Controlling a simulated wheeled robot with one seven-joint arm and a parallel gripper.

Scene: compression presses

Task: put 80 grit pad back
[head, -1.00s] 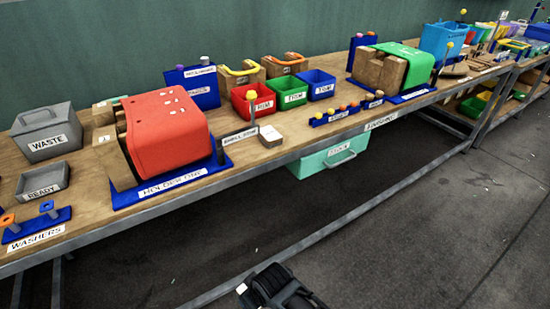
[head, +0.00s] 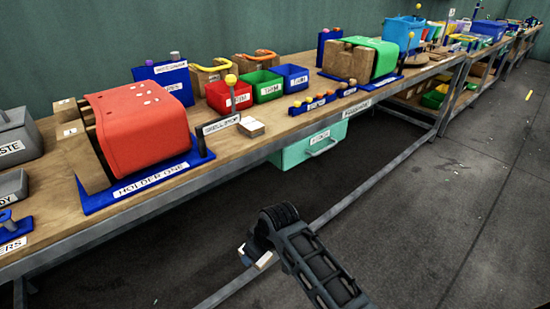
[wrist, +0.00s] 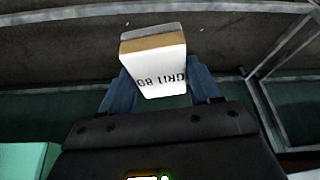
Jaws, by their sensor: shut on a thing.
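My gripper (wrist: 155,88) is shut on the 80 grit pad (wrist: 155,75), a small block with a white face, a tan layer and a grey layer. Its lettering reads upside down in the wrist view, between two blue fingers. In the head view my gripper (head: 254,257) is low in front of the bench, over the dark floor, and the pad's white face (head: 264,260) shows partly there. A small pale block or stack (head: 251,127) lies on the bench near the front edge, beside a yellow-knobbed post; its lettering is too small to read.
The wooden bench (head: 225,150) runs from left to far right. On it are a red press cover (head: 140,125), red (head: 228,96), green (head: 263,86) and blue (head: 292,78) bins, and a green cover (head: 385,58). A teal bin (head: 308,146) hangs below. A metal rail (head: 340,205) runs low; the floor ahead is clear.

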